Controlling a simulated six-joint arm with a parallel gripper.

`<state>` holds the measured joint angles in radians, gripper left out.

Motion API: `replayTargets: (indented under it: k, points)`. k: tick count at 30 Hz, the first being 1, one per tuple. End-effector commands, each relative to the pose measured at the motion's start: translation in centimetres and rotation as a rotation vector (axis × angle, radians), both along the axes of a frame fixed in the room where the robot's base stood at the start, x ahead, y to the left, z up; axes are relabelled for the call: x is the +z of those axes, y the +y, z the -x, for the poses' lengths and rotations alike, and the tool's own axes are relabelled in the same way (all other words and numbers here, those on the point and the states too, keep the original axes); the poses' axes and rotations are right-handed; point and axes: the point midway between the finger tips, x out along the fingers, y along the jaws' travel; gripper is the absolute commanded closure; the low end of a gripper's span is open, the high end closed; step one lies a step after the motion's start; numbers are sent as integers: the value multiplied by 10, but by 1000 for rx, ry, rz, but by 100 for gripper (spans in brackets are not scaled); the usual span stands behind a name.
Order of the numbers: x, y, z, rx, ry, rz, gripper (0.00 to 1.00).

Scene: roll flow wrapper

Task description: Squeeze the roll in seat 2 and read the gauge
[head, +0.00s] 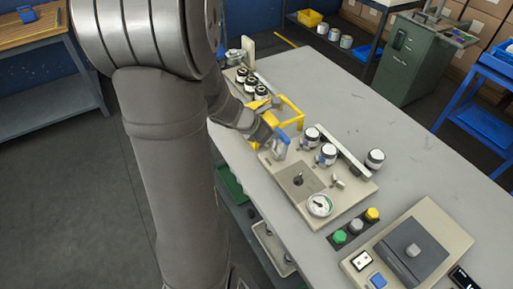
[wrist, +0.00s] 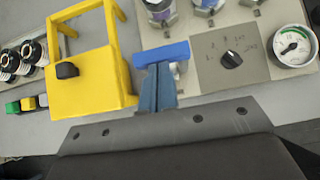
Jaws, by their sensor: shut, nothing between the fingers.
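My gripper (wrist: 157,88) shows blue fingers closed together in the wrist view, with nothing between them. In the head view the gripper (head: 281,146) is left of the white rolls, between the yellow frame and the beige panel (head: 341,206). Two white rolls with dark tops, one at the back (head: 311,138) and one nearer (head: 327,154), stand in seats along the rail. A third roll (head: 375,160) stands beyond the rail. Seat numbers are not readable. The round gauge (head: 319,205) also shows in the wrist view (wrist: 291,46); its reading is too small to tell.
A yellow frame (wrist: 95,75) stands left of the fingers in the wrist view. A dial knob (wrist: 231,60) is right of them. Several dark rolls (head: 251,85) stand further back. Coloured buttons (head: 355,227) and a grey-topped device (head: 411,250) are nearer. The right tabletop is clear.

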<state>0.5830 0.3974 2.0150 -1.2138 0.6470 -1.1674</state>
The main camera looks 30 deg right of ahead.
Motion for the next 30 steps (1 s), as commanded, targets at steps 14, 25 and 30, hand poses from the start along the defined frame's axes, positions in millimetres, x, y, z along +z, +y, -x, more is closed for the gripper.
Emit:
replayTargets:
  k: [14,25,30]
  points:
    - [3,-30,0,-1,2,2,100]
    - [3,-36,0,0,3,3,100]
    - [3,-36,0,-1,2,3,100]
